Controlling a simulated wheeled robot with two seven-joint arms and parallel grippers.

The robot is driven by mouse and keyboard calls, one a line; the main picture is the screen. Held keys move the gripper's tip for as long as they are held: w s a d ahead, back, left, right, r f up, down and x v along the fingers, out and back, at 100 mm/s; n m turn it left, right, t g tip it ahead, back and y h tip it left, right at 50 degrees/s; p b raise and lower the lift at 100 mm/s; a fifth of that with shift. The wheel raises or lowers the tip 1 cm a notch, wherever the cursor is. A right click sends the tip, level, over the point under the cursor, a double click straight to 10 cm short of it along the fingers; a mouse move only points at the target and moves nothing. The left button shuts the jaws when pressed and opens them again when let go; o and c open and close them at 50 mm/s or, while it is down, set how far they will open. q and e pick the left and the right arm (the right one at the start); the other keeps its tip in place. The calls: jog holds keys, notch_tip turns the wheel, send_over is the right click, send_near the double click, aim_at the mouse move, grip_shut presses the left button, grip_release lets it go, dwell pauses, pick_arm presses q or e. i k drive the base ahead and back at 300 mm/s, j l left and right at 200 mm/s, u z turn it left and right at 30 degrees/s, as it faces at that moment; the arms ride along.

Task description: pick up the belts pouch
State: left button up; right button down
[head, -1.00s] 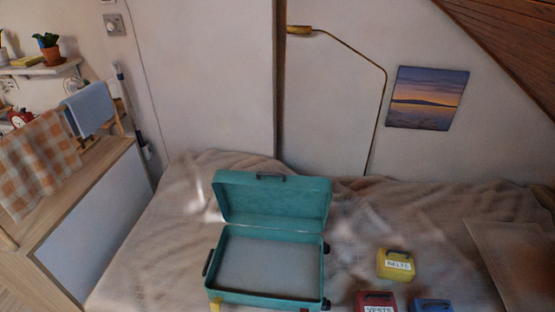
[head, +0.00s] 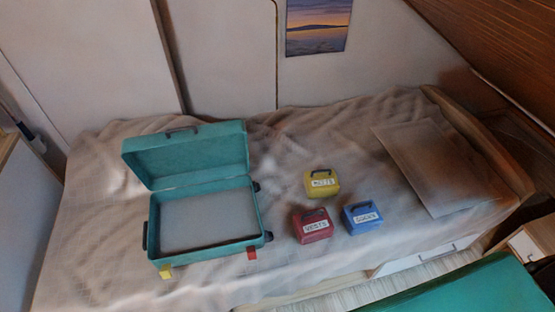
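The belts pouch (head: 322,185) is a small yellow case with a dark handle on top and a white label on its front. It sits upright on the bed, right of the open teal suitcase (head: 205,252) and behind the red and blue pouches. Its label is hard to read now but read BELTS in the earlier head view. Neither of my grippers shows in the head view.
The red vests pouch (head: 313,228) and a blue pouch (head: 361,218) stand close in front of the yellow one. A flat board (head: 432,165) lies at the bed's right. A teal surface (head: 470,293) fills the lower right corner. Blanket is bare behind the pouches.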

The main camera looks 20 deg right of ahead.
aim_at(324, 183)
jog(key=l+z, duration=0.1)
jog(key=z, duration=0.65)
